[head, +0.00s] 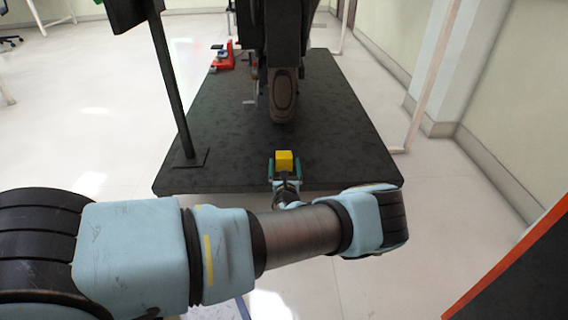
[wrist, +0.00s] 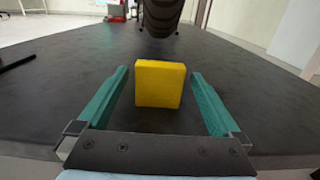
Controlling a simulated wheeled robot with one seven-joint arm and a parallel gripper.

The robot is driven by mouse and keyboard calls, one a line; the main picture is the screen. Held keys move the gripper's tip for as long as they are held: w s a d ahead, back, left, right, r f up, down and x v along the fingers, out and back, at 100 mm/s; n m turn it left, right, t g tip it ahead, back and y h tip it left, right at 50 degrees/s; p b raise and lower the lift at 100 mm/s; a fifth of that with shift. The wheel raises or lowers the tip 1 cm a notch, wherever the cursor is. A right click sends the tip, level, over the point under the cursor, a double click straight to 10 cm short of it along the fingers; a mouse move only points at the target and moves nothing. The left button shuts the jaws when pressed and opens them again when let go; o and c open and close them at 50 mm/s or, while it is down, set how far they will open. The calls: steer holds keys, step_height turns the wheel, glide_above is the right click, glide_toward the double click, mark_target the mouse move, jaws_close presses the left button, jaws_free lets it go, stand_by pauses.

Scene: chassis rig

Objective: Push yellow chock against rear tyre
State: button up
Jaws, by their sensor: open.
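The yellow chock (head: 285,160) sits on the dark platform, in front of the rear tyre (head: 283,97). In the wrist view the chock (wrist: 160,84) stands between the two green fingers of my gripper (wrist: 164,88), with a gap on each side. My gripper is open and shows in the head view (head: 285,168) around the chock near the platform's front edge. The tyre also shows at the top of the wrist view (wrist: 161,15). A stretch of bare platform lies between the chock and the tyre, so they are apart.
The dark platform (head: 225,140) is clear around the chock. A dark post (head: 176,90) stands on it at the left. A red device (head: 222,58) sits at its back left. A pale frame upright (head: 428,80) stands at the right.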

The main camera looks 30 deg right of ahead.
mark_target(284, 153)
steer(key=b+x, duration=0.3)
steer(key=x, duration=0.1)
steer(key=shift+w+f, duration=0.15)
steer(key=shift+w, duration=0.15)
steer(key=shift+w+d, duration=0.3)
steer(key=shift+w, duration=0.05)
steer(key=shift+c, duration=0.2)
jaws_close()
